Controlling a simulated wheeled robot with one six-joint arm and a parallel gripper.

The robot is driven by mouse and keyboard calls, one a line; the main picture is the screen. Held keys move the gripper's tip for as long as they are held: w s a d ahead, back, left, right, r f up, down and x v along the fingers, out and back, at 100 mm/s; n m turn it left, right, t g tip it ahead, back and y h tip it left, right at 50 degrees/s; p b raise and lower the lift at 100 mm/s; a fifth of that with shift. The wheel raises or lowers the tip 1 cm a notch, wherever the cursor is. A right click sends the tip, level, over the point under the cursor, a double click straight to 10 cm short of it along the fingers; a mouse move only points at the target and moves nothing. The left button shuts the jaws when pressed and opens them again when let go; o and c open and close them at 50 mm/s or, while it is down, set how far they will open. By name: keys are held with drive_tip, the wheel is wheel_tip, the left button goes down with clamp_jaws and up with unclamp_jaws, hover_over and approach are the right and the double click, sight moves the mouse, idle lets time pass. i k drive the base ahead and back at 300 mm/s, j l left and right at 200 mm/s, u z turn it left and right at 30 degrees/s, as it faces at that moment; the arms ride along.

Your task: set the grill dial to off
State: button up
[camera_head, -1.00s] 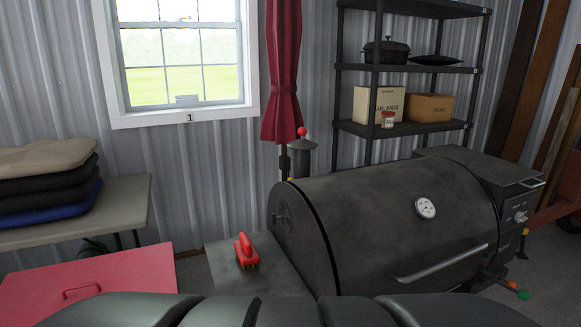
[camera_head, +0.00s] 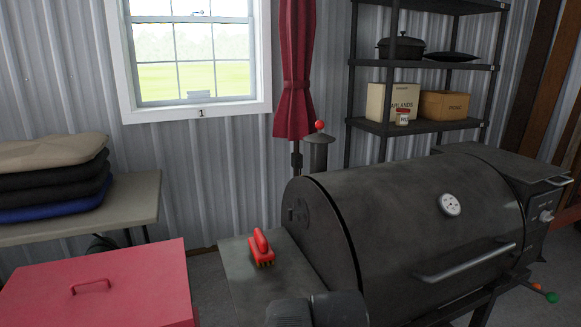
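A black barrel grill (camera_head: 400,228) stands at the right, its lid closed, with a silver handle bar and a round white gauge (camera_head: 450,204) on the lid. The grill dial (camera_head: 546,216) is a small silver knob on the front of the box at the grill's right end. It is too small to tell its setting. Dark rounded parts of my arm show at the bottom centre. My gripper is not in view.
A red brush (camera_head: 261,248) lies on the grill's left side shelf (camera_head: 240,280). A red chest (camera_head: 120,290) stands at lower left, below a table (camera_head: 140,195) with folded cushions (camera_head: 50,178). A metal shelf rack (camera_head: 425,127) stands behind the grill. Coloured balls (camera_head: 551,297) show beside the grill at lower right.

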sight(545, 216)
drive_tip(key=z, duration=1.7)
